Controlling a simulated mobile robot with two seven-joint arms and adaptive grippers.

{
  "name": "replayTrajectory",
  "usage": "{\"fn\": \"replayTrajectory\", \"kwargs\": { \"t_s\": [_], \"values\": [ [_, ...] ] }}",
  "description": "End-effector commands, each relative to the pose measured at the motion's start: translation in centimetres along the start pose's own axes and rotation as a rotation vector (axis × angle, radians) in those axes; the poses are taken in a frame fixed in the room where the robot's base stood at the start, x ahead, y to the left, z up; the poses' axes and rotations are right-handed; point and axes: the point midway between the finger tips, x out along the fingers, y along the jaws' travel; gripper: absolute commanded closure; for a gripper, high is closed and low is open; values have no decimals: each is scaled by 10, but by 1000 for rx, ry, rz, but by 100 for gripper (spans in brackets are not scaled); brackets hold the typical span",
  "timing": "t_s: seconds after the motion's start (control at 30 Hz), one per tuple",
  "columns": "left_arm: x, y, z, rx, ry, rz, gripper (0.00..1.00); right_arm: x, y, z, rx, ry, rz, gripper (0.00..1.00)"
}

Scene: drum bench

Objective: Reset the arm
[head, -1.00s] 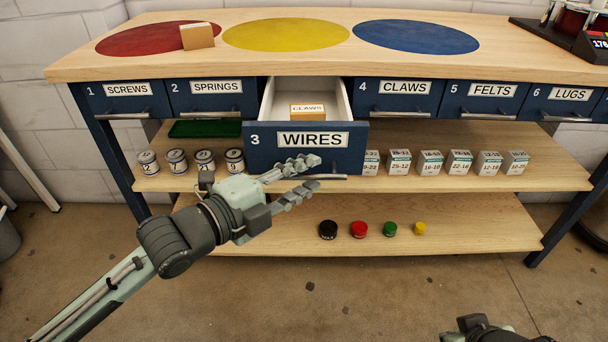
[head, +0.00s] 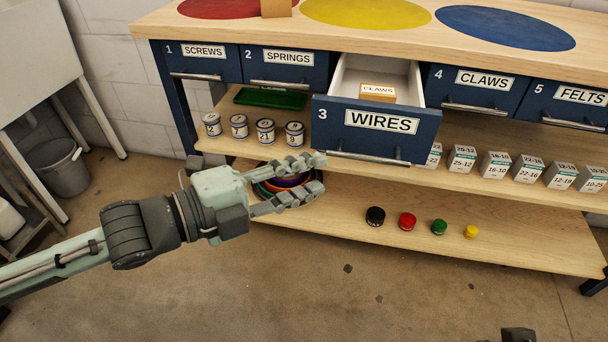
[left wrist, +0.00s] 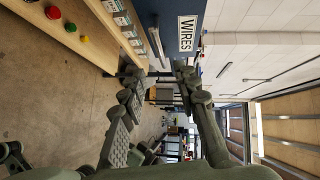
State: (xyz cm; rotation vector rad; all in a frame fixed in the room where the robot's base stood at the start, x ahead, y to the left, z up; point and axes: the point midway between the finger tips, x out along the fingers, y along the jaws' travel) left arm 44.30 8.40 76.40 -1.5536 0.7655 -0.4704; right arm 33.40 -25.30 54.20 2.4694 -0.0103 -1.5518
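My left gripper (head: 318,174) is in front of the bench, its two fingers apart with nothing between them. It points right, just below and left of the open drawer 3 (head: 330,113), labelled WIRES, and looks clear of it. In the left wrist view the fingers (left wrist: 157,74) are also spread and empty, with the WIRES drawer front (left wrist: 187,50) beyond them at the top. A small box labelled CLAWS (head: 378,94) lies in the open drawer. Only a dark bit of my right gripper (head: 518,334) shows at the bottom edge; its fingers cannot be made out.
Drawers 1 (head: 203,62), 2 (head: 288,66), 4 (head: 478,93) and 5 (head: 565,105) are shut. Cans (head: 265,132) and small boxes (head: 495,165) stand on the upper shelf. The floor in front is clear.

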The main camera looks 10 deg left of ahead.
Motion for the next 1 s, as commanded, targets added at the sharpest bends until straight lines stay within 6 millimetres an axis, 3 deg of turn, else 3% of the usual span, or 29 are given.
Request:
{"fn": "replayTrajectory", "kwargs": {
  "t_s": [0.53, 0.67, 0.77, 0.83, 0.9, 1.0],
  "values": [
    [-3, 0, 0, -1, 1, 1, 69, 0, 0, 0, 0, -1, 0, 100],
    [-1, 7, 14, -59, -51, 17, 69, 4, 0, 1, 0, -9, -2, 100],
    [1, 30, 50, -214, -188, 60, 69, 14, 0, 4, 1, -30, -5, 100],
    [-3, 60, 84, -383, -335, 102, 69, 24, 0, 8, 2, -51, -8, 100],
    [-16, 101, 115, -583, -508, 146, 69, 36, -1, 14, 3, -75, -13, 100],
    [-47, 168, 143, -864, -762, 201, 69, 53, -2, 23, 5, -106, -18, 100]
  ]
}}
